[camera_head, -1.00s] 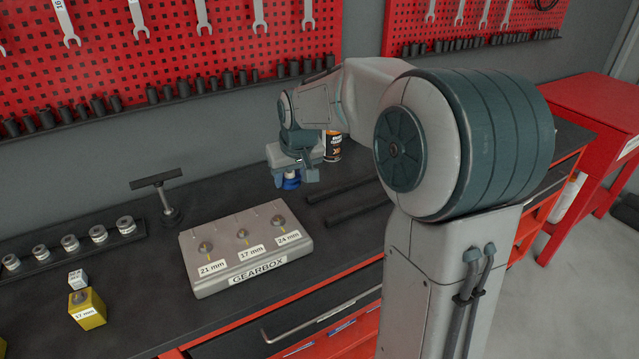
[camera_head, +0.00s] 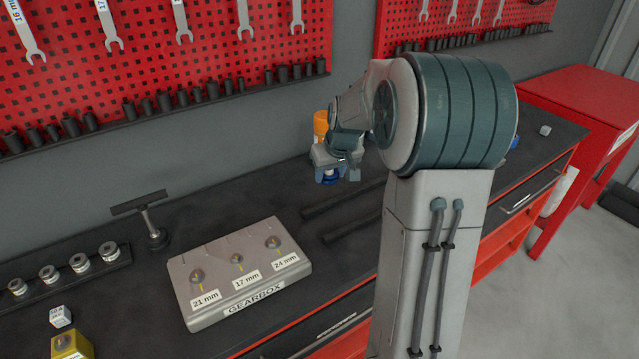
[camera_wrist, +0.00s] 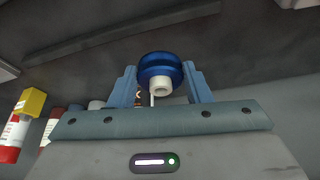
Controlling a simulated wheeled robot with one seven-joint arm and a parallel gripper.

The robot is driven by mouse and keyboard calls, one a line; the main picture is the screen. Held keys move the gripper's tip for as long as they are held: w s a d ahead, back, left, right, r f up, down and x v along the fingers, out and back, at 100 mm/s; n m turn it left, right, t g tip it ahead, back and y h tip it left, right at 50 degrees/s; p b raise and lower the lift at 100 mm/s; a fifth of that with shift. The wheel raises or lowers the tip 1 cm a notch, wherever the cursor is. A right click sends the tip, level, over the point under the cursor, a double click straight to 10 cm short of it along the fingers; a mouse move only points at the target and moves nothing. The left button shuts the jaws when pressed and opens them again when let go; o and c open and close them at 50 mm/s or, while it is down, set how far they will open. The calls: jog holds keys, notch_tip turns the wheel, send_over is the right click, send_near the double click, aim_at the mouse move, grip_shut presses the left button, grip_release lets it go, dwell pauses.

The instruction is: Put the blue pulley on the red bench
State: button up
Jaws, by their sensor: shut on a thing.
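My gripper (camera_head: 338,172) is shut on the blue pulley (camera_wrist: 163,68), which has a pale hub and sits between the two blue fingers in the wrist view. In the head view only a bit of the blue pulley (camera_head: 329,177) shows under the gripper, above the dark worktop. The red bench (camera_head: 575,100) stands at the far right, past the end of the dark workbench. My arm hides part of the worktop between the gripper and the red bench.
The gearbox (camera_head: 238,270) sits on the dark workbench (camera_head: 225,205), left of my gripper. An orange-topped bottle (camera_head: 320,124) stands close behind the gripper. Two dark bars (camera_head: 345,196) lie near the gripper.

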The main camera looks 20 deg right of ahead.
jog(key=p, duration=0.1)
send_over(318, 188)
jog(key=s, duration=0.2)
notch_tip(318, 188, down, 4)
jog(key=shift+w, duration=0.15)
jog(key=shift+f+p, duration=0.5)
jog(key=shift+f, duration=1.55)
jog(key=shift+f, duration=0.25)
jog(key=o, duration=1.1)
jog(key=shift+r, duration=0.1)
jog(key=shift+c, duration=0.2)
